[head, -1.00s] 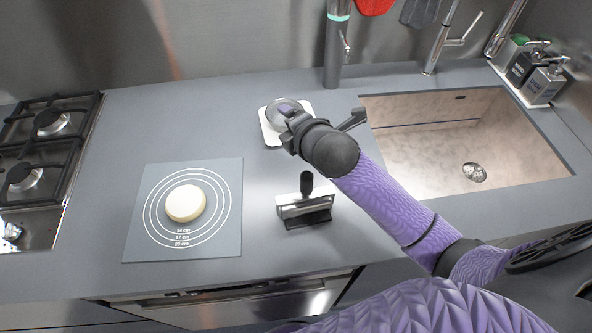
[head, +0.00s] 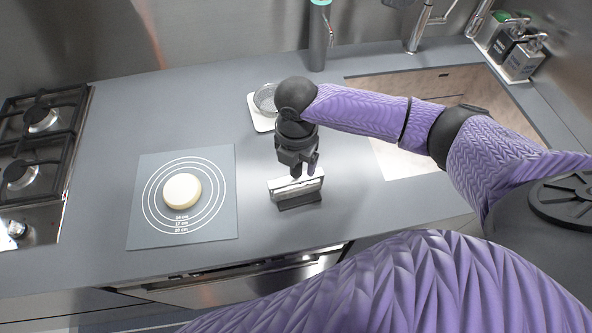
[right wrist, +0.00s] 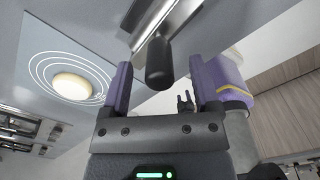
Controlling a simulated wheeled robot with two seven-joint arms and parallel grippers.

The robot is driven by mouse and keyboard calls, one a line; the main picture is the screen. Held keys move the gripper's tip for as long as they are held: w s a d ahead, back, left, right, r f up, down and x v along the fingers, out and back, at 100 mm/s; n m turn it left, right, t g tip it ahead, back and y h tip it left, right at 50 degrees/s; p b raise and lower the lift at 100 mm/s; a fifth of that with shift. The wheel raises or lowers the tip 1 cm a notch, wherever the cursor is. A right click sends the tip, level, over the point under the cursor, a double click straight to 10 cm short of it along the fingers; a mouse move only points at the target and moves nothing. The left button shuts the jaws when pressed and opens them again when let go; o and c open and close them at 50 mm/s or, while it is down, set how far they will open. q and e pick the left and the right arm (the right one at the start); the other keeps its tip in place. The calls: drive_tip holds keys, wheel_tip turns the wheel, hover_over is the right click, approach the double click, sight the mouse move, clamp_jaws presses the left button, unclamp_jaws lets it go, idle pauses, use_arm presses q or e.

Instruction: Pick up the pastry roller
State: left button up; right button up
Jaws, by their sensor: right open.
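The pastry roller (head: 297,186) is a metal bar-shaped tool with a black upright handle, standing on a dark base on the grey counter. In the head view my right gripper hides its handle. My right gripper (head: 305,170) points down just above the roller, its purple fingers apart. In the right wrist view the black handle (right wrist: 158,62) lies between the two open fingers (right wrist: 159,90), with gaps on both sides, and the metal body (right wrist: 155,22) shows beyond it. My left gripper is not in the head view.
A grey mat (head: 140,215) with printed rings holds a pale dough disc (head: 182,191) left of the roller. A glass dish on a white board (head: 257,119) stands behind my right gripper. A hob (head: 40,150) is far left; the sink (head: 400,155) is right. Counter between mat and roller is clear.

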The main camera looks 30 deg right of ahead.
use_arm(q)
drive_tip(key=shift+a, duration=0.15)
use_arm(e)
drive_tip(key=c, duration=0.9)
clamp_jaws()
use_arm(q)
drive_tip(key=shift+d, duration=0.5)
